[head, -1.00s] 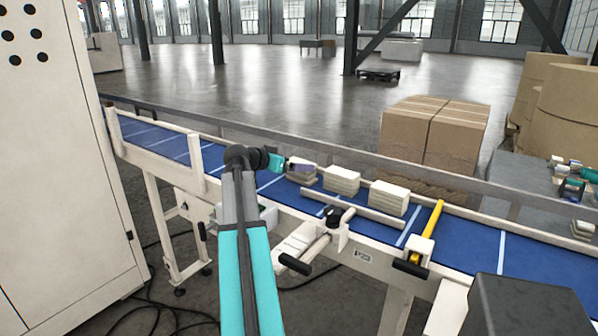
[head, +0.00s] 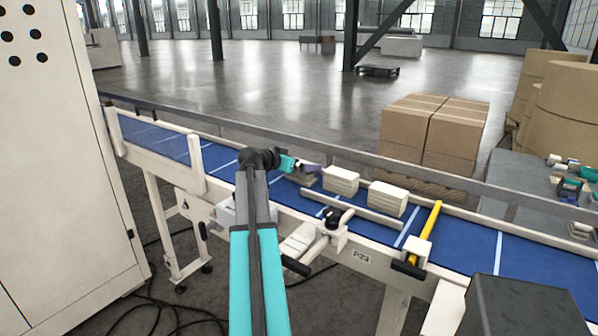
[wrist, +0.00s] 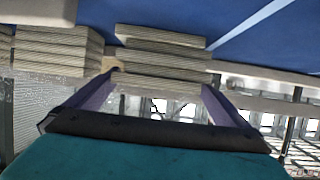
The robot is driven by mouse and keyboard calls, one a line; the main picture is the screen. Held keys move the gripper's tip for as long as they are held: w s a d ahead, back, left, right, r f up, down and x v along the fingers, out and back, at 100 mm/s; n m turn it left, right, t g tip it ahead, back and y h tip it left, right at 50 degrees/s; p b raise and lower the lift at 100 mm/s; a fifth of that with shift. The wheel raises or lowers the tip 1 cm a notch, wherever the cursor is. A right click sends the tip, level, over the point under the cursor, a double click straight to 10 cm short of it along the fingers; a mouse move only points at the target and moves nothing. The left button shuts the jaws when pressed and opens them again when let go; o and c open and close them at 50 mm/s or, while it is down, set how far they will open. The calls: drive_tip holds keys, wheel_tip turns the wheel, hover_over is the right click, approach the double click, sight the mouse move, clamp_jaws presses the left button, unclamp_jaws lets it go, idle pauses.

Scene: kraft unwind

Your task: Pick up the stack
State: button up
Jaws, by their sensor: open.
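Several pale stacks of flat sheets stand in a row on the blue conveyor belt (head: 468,238). In the head view, my gripper (head: 312,168) is over the leftmost stack (head: 301,180) and partly hides it. A middle stack (head: 341,181) and a right stack (head: 388,198) stand clear of it. In the wrist view, my open gripper (wrist: 160,82) has a purple finger on either side, and a layered stack (wrist: 160,57) shows across the gap. I cannot tell how deep it sits between the fingers. Another stack (wrist: 58,50) is close on the left there.
A pale guide bar (head: 352,208) runs along the belt's near side, and a grey rail (head: 240,128) along its far side. A yellow bar (head: 431,220) crosses the belt right of the stacks. Cardboard boxes (head: 432,130) stand behind the conveyor, and a white cabinet (head: 62,150) at left.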

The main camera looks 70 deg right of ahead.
idle(0.3)
drive_tip(key=c, duration=1)
drive_tip(key=shift+r, duration=0.15)
drive_tip(key=shift+r+b, duration=0.6)
drive_tip(key=shift+r, duration=0.95)
drive_tip(key=a+b, duration=0.1)
drive_tip(key=a, duration=0.4)
drive_tip(key=a+r+b, duration=0.1)
drive_tip(key=a, duration=0.4)
drive_tip(key=a+b, duration=0.1)
drive_tip(key=a, duration=0.5)
drive_tip(key=shift+s+r, duration=0.1)
drive_tip(key=shift+r, duration=0.2)
